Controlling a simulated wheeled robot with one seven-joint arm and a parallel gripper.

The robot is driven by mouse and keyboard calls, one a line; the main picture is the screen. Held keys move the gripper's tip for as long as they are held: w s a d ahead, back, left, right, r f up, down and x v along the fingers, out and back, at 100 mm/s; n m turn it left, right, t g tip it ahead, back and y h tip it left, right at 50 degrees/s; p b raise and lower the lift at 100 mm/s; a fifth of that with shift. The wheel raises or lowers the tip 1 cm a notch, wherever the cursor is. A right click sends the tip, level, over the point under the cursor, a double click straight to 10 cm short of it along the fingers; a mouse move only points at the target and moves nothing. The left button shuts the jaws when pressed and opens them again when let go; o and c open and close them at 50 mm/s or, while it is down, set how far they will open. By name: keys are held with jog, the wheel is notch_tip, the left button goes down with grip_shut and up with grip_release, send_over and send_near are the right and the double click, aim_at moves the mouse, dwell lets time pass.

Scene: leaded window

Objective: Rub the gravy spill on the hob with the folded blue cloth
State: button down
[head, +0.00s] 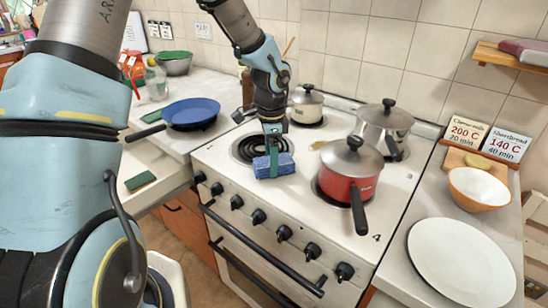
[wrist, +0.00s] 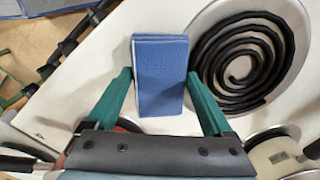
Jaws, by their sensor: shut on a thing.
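The folded blue cloth (head: 274,165) is held in my gripper (head: 272,143) over the front left of the white hob (head: 300,160), just in front of the black coil burner. I cannot tell whether the cloth touches the hob. In the wrist view the cloth (wrist: 160,78) sits between the green fingers of my gripper (wrist: 159,90), which are shut on it. The gravy spill (head: 318,145) looks like a small tan-brown patch on the hob, to the right of the cloth and behind the red pot. It is not seen in the wrist view.
A red lidded pot (head: 349,172) stands front right on the hob, its handle pointing forward. A steel pot (head: 383,128) and a cream pot (head: 306,104) stand behind. The coil burner (wrist: 240,55) is bare. A blue pan (head: 190,112) is on the left counter.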

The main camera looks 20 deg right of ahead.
jog(key=shift+s, duration=0.1)
jog(key=shift+r+p, duration=0.65)
notch_tip(320, 180, up, 5)
jog(key=p, duration=0.4)
jog(key=shift+s+f, duration=0.15)
jog(key=shift+f, duration=0.1)
jog(key=shift+r+p, duration=0.4)
jog(key=shift+r, duration=1.1)
